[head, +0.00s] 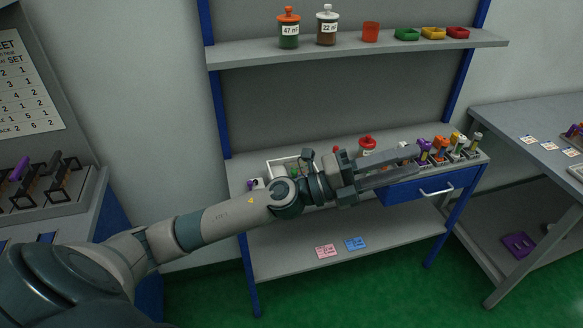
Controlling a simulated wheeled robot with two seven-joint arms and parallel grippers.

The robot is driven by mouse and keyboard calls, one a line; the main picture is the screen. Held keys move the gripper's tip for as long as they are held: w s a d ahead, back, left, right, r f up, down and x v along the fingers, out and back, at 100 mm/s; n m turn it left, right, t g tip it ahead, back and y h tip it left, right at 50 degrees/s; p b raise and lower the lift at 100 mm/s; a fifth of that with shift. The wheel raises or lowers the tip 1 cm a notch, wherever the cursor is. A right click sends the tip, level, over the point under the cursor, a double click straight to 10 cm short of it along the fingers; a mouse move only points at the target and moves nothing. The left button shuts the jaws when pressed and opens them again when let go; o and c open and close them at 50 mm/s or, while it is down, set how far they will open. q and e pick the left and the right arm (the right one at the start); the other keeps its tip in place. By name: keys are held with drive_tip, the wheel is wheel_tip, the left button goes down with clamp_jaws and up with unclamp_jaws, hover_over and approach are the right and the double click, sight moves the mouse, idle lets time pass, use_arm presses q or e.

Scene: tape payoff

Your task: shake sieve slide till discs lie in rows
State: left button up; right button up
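My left gripper (416,162) reaches in from the left, in front of the workbench (340,136). Its two long grey fingers are apart, with nothing seen held between them. A white-framed tray (283,161) on the bench is partly hidden behind my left arm; small coloured bits show in it. I cannot tell whether it is the sieve slide, and no discs can be made out clearly. My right gripper is not in view.
A red-topped jar (367,144) stands behind the gripper. Several coloured-top holders, including an orange one (439,144), line the bench's right. A blue drawer (428,187) is below. Jars, a cup and trays stand on the upper shelf (350,51). Side tables flank the bench.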

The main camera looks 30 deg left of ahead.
use_arm(q)
drive_tip(key=w+a+f+m+g+y, duration=0.2)
drive_tip(key=a+f+m+g+y, duration=0.45)
drive_tip(key=a+m+g, duration=0.35)
drive_tip(key=w+a+y, duration=0.1)
drive_tip(key=a+y, duration=0.8)
drive_tip(key=a, duration=1.5)
drive_tip(key=shift+f+t, duration=0.3)
drive_tip(key=shift+w+f, duration=0.1)
drive_tip(key=shift+w, duration=0.05)
